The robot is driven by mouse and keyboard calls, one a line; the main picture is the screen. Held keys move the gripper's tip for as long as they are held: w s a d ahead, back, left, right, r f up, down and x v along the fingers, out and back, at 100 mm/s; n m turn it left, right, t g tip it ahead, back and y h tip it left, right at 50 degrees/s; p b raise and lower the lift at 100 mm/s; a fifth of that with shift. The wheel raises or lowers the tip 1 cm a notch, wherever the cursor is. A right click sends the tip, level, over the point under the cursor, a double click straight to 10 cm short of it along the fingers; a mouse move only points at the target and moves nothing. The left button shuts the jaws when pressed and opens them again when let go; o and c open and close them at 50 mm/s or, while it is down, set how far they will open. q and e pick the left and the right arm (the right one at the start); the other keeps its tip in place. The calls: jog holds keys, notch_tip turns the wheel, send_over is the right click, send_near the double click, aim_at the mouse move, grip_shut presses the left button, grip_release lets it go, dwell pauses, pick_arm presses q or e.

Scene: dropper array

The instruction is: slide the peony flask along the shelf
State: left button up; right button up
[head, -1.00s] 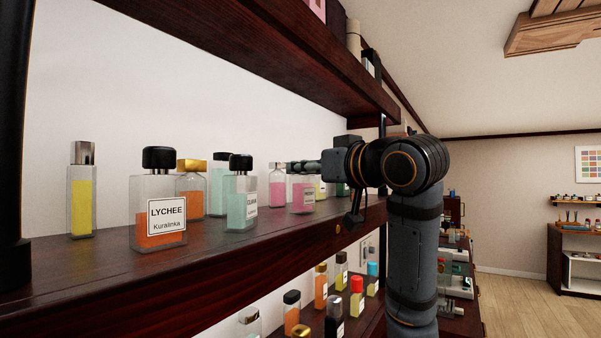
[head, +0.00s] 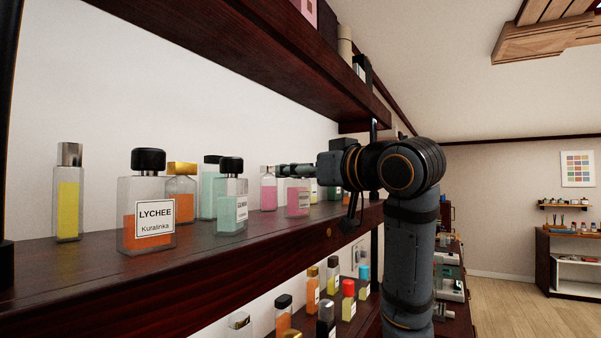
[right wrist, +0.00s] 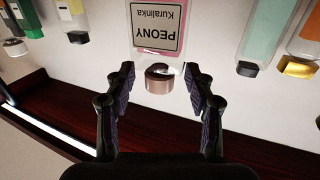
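The peony flask (head: 298,201) stands upright on the shelf (head: 210,256) in the head view, with pink liquid and a white label. My right gripper (head: 296,169) is level with its top and hides its cap there. In the right wrist view the peony flask (right wrist: 158,28) appears upside down with its PEONY label readable. Its round cap (right wrist: 159,80) lies between the fingertips of my right gripper (right wrist: 160,75), with a gap on both sides. The fingers are apart. My left gripper is out of view.
The LYCHEE flask (head: 148,208), a pale green flask (head: 231,199) and a yellow one (head: 68,200) stand left of it. Another pink flask (head: 268,190) stands just behind left. An upper shelf (head: 245,60) hangs above. Several bottles fill the lower shelf.

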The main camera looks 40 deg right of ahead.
jog(key=s, duration=1.2)
jog(key=shift+d, duration=0.15)
dwell(0.4)
